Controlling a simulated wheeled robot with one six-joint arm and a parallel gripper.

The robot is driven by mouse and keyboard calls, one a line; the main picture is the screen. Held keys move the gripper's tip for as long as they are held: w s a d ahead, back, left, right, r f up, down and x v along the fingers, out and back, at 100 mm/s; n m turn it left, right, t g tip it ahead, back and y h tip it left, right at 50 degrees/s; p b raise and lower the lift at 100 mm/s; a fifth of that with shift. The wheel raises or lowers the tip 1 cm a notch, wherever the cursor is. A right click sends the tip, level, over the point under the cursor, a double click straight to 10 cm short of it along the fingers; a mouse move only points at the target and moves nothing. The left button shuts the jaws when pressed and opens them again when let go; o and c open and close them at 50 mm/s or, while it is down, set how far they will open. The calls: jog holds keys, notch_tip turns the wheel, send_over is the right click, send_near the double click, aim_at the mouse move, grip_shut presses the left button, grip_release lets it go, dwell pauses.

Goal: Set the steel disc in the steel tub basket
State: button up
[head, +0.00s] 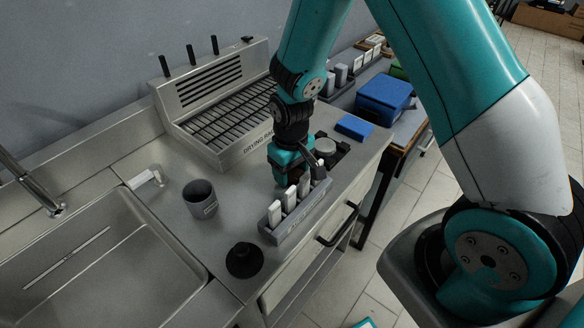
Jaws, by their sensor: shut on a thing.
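My gripper (324,152) is above the right part of the steel counter, close to the grey rack of white pieces. A steel tub (150,262), a sunken rectangular sink basin, lies at the left, well apart from the gripper. I cannot make out a separate basket in it.
A drying rack (222,105) stands behind on the counter. A grey cup (201,199), a black knobbed piece (244,260) and a grey rack (290,222) with white pieces stand nearer. A faucet (35,185) overhangs the basin. Blue boxes (384,97) are at the back right.

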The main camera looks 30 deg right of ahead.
jog(key=shift+f, duration=0.2)
jog(key=o, duration=1.1)
jog(key=shift+r, duration=0.1)
jog(key=shift+r, duration=0.1)
